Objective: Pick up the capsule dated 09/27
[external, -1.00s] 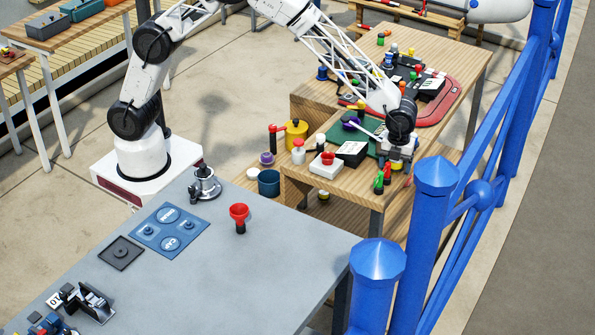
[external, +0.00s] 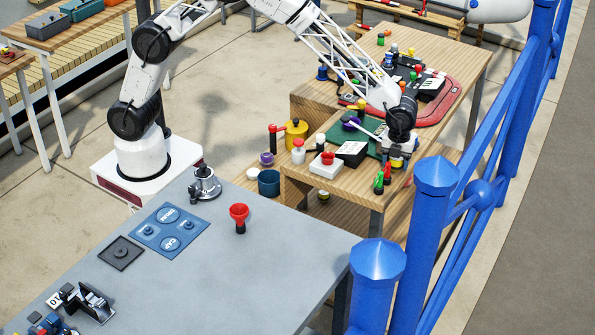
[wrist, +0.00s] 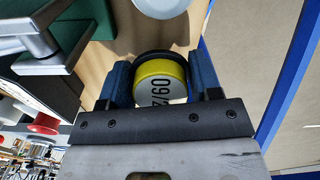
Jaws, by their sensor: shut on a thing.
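The capsule (wrist: 160,85) shows in the wrist view as a round piece with a yellow band, a dark rim and a pale face. The face reads "09/2", with the last part cut off from sight. My gripper (wrist: 163,88) is shut on it, one blue-grey finger on each side. In the external view my gripper (external: 397,150) points down at the near right part of the wooden table (external: 345,188). There the capsule is mostly hidden by the gripper, and I cannot tell whether it touches the table.
A red-and-white button box (external: 326,166), a black box with a white label (external: 351,152) and red and green pieces (external: 382,180) stand close by. The blue railing (external: 436,190) runs along the right. The grey table (external: 285,240) in front has free room around a red funnel-shaped piece (external: 239,215).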

